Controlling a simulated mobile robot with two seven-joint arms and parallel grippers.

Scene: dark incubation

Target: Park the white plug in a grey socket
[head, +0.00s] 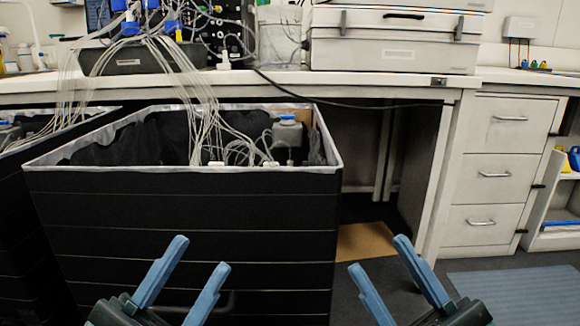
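A small white piece that looks like the white plug (224,63) sits on the bench top at the back, left of centre. It is too small to make out its prongs. A small grey socket plate (439,81) with a dark face is set in the bench's front edge, right of centre. I cannot tell whether anything is in it. My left gripper (201,254) is open and empty in front of the black box. My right gripper (380,254) is open and empty, low and right of that box. Both are well short of the bench.
A large open black box (180,240) with tubes and a blue-capped bottle (287,130) stands before the bench. A black cable (340,104) runs along the bench and droops over its edge. Grey-white cases (395,45) stand on top. White drawers (495,175) are at right.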

